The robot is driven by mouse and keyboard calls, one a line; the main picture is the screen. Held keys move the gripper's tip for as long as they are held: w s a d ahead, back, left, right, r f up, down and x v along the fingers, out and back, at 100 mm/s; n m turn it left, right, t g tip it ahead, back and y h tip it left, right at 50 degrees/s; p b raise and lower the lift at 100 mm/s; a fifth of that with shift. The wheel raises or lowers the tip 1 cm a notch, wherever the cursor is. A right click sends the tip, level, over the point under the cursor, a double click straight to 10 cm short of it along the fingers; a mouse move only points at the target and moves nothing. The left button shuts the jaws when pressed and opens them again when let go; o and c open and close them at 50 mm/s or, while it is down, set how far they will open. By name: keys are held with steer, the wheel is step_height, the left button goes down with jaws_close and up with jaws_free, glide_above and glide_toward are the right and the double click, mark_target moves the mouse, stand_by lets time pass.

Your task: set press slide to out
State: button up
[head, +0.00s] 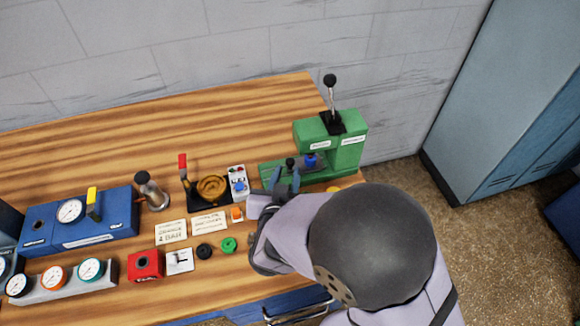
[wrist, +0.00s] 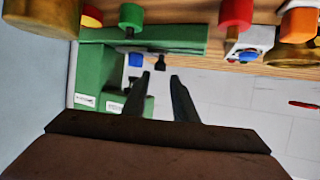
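The green press (head: 352,125) stands at the right end of the wooden bench, with a black-knobbed lever on top. Its low green base or slide (wrist: 185,38) reaches out to the left in the head view. A small black knob (head: 290,162) stands up from it, beside a blue piece (head: 311,160). My gripper (head: 284,181) is just in front of this knob. In the wrist view, the fingers of my gripper (wrist: 160,77) are apart and empty. The black knob (wrist: 160,62) shows just beyond and between the tips. My forearm hides the front of the press base.
A black holder with an amber dish (head: 212,187) and a red-tipped lever stands left of the press. A white switch box (head: 238,182) sits close to my gripper. A blue gauge box (head: 80,220) is further left. The bench's back strip is clear.

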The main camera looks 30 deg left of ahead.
mark_target(289, 162)
steer(key=shift+f, duration=0.1)
steer(key=shift+w+a+f, duration=0.15)
steer(key=shift+w, duration=0.35)
steer(key=shift+p+x, duration=0.65)
steer(key=shift+x, duration=2.5)
steer(key=shift+c, duration=0.6)
steer(key=shift+s+a, duration=0.1)
jaws_close()
